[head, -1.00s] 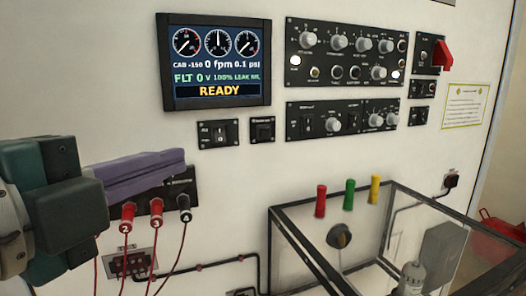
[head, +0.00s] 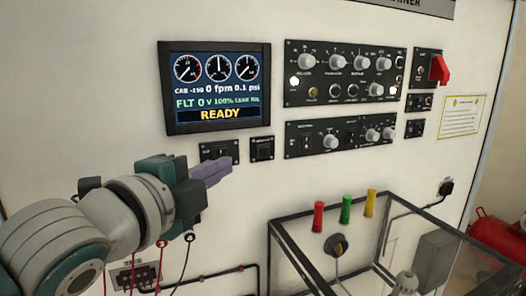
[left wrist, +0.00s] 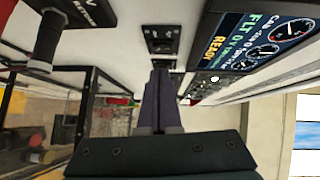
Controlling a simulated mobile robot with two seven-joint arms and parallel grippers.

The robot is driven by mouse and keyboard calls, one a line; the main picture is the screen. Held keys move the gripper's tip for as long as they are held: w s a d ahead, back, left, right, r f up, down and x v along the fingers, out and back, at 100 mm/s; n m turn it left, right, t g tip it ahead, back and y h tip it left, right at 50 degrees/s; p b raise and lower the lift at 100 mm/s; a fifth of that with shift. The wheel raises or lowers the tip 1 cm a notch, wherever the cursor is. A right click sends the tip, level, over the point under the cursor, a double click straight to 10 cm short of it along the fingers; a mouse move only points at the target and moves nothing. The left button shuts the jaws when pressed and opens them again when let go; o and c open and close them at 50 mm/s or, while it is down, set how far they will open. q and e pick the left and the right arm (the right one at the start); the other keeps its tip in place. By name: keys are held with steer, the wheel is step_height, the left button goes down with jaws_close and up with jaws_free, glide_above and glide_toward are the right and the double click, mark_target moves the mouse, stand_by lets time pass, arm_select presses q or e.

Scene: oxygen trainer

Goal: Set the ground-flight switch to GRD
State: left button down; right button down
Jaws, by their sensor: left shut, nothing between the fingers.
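The display screen (head: 216,90) reads FLT 0 and READY. Below it are two small black switch panels, a left one (head: 212,150) and a right one (head: 262,149). Their labels are too small to read, so I cannot tell which is the ground-flight switch or its position. My left gripper (head: 224,168) is shut and empty, its purple fingers together just below and in front of the left panel, partly covering its lower edge. I cannot tell whether they touch it. In the left wrist view the fingers (left wrist: 160,72) point towards a small switch panel (left wrist: 161,39). My right gripper is not in view.
Two wider knob panels (head: 346,74) are on the wall to the right, with a red guarded switch (head: 438,70) beyond. A black-framed clear box (head: 285,245) juts out at the lower right, with red, green and yellow handles. Leads hang from sockets at the lower left.

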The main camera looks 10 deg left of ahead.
mark_target(221, 156)
arm_select(q)
steer(key=shift+w+a+f, duration=0.1)
steer(key=shift+w+a, duration=0.55)
steer(key=shift+w, duration=0.3)
